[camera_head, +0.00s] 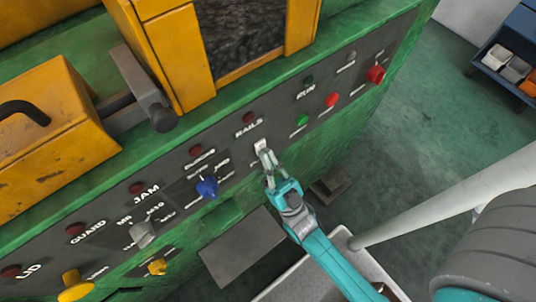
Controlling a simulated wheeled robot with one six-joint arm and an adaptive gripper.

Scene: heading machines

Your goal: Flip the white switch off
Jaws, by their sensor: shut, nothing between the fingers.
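The white switch (260,145) sits on the grey control panel of the green machine, below the label RAILS. My gripper (266,156) is shut and empty, with its fingertips right at the switch's lower edge. They appear to touch it or be very close; I cannot tell which. The fingertips partly cover the lower part of the switch, and its exact tilt is too small to tell.
A blue knob (207,187) is to the left of my gripper. A green button (297,120), a red button (332,99) and a larger red knob (376,74) are to the right. Yellow housings stand above the panel.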

